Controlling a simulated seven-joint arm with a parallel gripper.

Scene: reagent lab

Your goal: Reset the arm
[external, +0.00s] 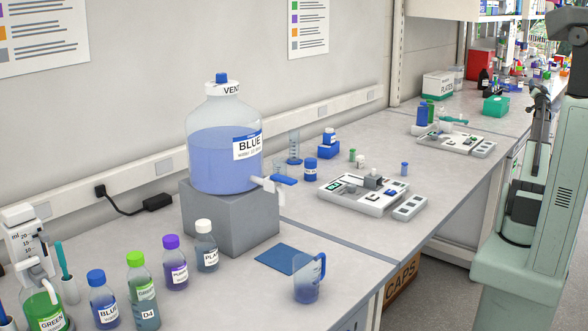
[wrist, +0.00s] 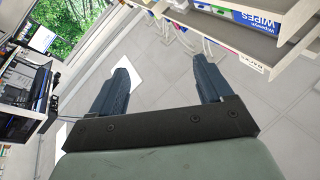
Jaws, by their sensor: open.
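My gripper (wrist: 162,76) shows in the wrist view with its two dark fingers spread wide apart. Nothing is between the fingers; the grey tiled floor shows beyond them. In the external view my pale green body (external: 545,225) stands at the right edge, apart from the benches. I cannot make out the gripper's fingertips clearly there.
A large carboy labelled BLUE (external: 225,145) stands on a grey block (external: 228,225). A beaker with blue liquid (external: 308,280) sits near the bench's front edge. Several capped bottles stand at front left. A white instrument tray (external: 360,192) lies farther back. The wrist view shows shelves (wrist: 255,45).

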